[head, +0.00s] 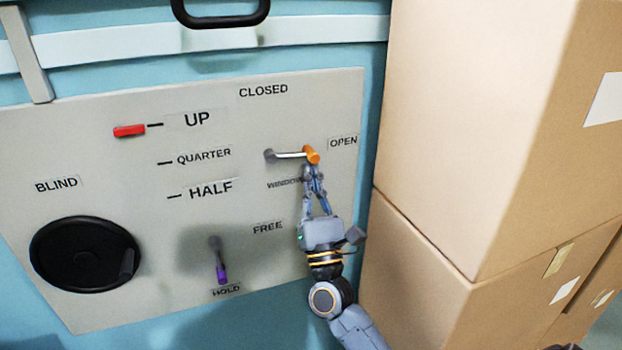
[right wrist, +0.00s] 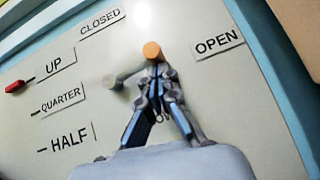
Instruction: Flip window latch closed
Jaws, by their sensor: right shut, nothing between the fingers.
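The window latch is a metal lever with an orange knob (head: 312,155) on the grey panel. It lies nearly level, with its pivot at the left and the knob at the right, beside the OPEN label (head: 343,142). The CLOSED label (head: 263,91) is above the pivot. My right gripper (head: 314,168) is shut and empty, its tips just below the orange knob. In the right wrist view the tips (right wrist: 158,70) reach up to the knob (right wrist: 152,50); I cannot tell whether they touch. My left gripper is not in view.
A second lever with a purple knob (head: 221,274) points down at HOLD. A red marker (head: 129,131) sits at UP. A black round crank (head: 84,254) is at the lower left. Cardboard boxes (head: 475,120) stand close on the right. A black handle (head: 220,18) is above.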

